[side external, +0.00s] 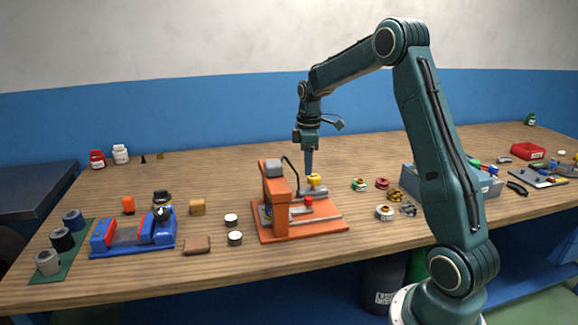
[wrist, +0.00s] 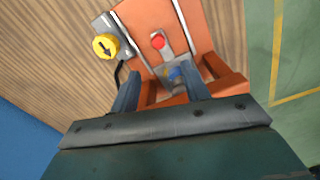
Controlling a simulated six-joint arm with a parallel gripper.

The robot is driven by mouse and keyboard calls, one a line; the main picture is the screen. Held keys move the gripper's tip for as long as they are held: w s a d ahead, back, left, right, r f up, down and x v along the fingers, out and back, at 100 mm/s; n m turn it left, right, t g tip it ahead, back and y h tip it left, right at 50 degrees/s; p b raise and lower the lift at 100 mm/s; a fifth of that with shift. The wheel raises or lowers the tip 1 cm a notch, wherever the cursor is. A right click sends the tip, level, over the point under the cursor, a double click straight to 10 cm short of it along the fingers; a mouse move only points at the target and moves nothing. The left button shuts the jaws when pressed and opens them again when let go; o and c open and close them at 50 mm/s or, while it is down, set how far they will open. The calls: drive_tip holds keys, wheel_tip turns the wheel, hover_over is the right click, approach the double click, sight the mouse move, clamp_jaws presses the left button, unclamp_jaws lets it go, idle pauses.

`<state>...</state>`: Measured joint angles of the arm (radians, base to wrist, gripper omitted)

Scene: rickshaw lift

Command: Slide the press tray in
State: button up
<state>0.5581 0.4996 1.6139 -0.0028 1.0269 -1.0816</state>
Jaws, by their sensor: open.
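The orange press (side external: 275,190) stands on a flat orange base (side external: 318,229) near the middle of the bench. A small grey tray piece with a red knob (side external: 308,201) sits between the rails; the knob also shows in the wrist view (wrist: 158,41). A grey box with a yellow arrow button (wrist: 106,46) stands beside the base. My gripper (side external: 309,171) points down above the press, close to the yellow button in the side view. In the wrist view its fingers (wrist: 158,89) are apart, with nothing clearly held. The fingers partly hide the press frame.
A blue vise-like fixture (side external: 133,232), small blocks and white-topped round pieces (side external: 232,219) lie left of the press. Tape-like rolls (side external: 385,212) and a grey bin (side external: 486,184) are to the right. A black cable curves beside the press. The bench behind is mostly clear.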

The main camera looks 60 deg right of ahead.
drive_tip(key=shift+r, duration=1.4)
drive_tip(key=s+a+r+m+t, duration=0.1)
drive_tip(key=s+a+r, duration=0.35)
drive_tip(key=a, duration=0.35)
drive_tip(key=s+a+r+m+t, duration=0.1)
drive_tip(key=s+a+r+m, duration=0.1)
drive_tip(key=s+a+r, duration=0.4)
drive_tip(key=s+a+f+m+t, duration=0.2)
drive_tip(key=s+a+m+t, duration=0.1)
drive_tip(key=s+a, duration=0.8)
drive_tip(key=shift+s+a+t, duration=0.3)
drive_tip(key=shift+s, duration=0.55)
